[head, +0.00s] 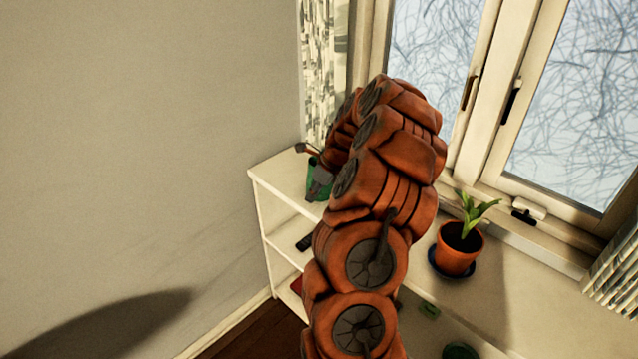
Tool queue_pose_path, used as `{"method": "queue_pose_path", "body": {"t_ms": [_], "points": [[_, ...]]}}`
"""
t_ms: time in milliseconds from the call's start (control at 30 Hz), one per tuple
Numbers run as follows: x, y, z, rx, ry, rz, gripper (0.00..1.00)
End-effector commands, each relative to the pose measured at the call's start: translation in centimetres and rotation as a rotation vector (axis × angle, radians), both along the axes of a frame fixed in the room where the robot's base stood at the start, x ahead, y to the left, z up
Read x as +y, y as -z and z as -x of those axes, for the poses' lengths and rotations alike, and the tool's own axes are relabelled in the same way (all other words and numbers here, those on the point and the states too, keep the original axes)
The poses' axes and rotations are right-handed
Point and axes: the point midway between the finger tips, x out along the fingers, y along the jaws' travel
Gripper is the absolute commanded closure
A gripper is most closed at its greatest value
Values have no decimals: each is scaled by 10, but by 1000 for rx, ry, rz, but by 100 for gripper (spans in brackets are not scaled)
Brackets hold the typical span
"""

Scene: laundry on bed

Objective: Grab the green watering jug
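The green watering jug (311,167) stands on the top of the white shelf unit, near its left end. It is mostly hidden behind my gripper and arm, so only strips of green show. My gripper (319,184) is a small dark grey shape in front of the jug, overlapping it in the head view. Its fingers are too small and too hidden to tell whether they are open or shut, or whether they touch the jug.
The white shelf unit (270,180) runs under the window (580,100). A potted plant (457,250) in an orange pot stands on a blue saucer to the right of my arm. A brown-tipped item (306,149) shows beside the jug. A curtain (318,70) hangs behind.

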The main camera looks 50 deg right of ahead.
Motion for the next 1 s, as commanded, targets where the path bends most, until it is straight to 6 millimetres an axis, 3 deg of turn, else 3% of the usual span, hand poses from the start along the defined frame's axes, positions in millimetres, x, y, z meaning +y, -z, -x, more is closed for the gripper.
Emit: {"method": "queue_pose_path", "body": {"t_ms": [133, 1000], "points": [[0, 0, 0, 0, 0, 0, 100], [0, -1, 0, -1, 0, 1, 100]]}}
